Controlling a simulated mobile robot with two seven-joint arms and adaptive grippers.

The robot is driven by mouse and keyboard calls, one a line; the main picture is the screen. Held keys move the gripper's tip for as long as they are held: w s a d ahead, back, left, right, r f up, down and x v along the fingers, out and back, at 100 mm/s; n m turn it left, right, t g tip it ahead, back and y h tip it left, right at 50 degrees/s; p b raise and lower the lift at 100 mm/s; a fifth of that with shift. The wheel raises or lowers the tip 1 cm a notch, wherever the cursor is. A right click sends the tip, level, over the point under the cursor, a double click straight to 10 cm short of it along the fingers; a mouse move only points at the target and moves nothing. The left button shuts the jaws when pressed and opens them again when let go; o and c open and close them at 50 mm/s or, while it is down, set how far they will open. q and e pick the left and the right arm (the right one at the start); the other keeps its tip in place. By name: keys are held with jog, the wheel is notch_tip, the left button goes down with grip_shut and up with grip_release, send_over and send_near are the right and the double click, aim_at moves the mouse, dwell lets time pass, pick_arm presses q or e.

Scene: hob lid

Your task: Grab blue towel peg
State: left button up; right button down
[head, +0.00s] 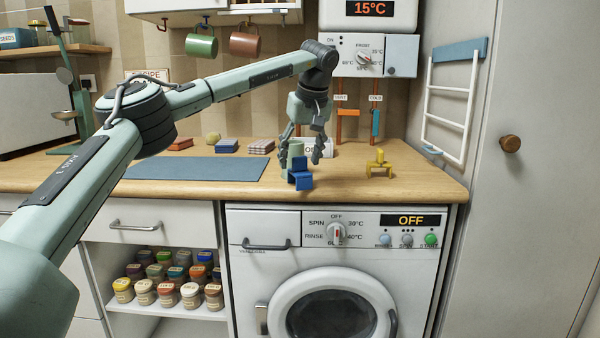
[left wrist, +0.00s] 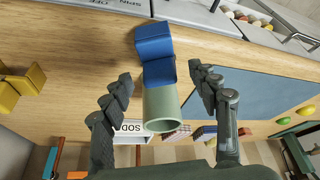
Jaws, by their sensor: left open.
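The blue towel peg (head: 300,180) is a small chunky blue piece near the front edge of the wooden counter. In the left wrist view the peg (left wrist: 153,45) lies ahead of the fingertips, roughly midway between them. My right gripper is not in view.
A yellow peg-like piece (head: 379,168) stands to the right on the counter (head: 420,183). A blue-grey mat (head: 195,170) lies to the left. A white box marked SODA (left wrist: 132,130) is behind the cylinder. Mugs (head: 201,46) hang above, and the washing machine (head: 270,265) is below.

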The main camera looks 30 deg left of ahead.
aim_at(297, 170)
pick_arm(q)
jog(key=x, duration=0.4)
jog(key=shift+a+f, duration=0.15)
jog(key=shift+f, duration=0.1)
jog(key=c, duration=0.9)
jog(key=shift+c, duration=0.2)
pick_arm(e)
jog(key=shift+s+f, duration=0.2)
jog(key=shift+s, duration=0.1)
pick_arm(q)
jog(key=shift+r, duration=0.1)
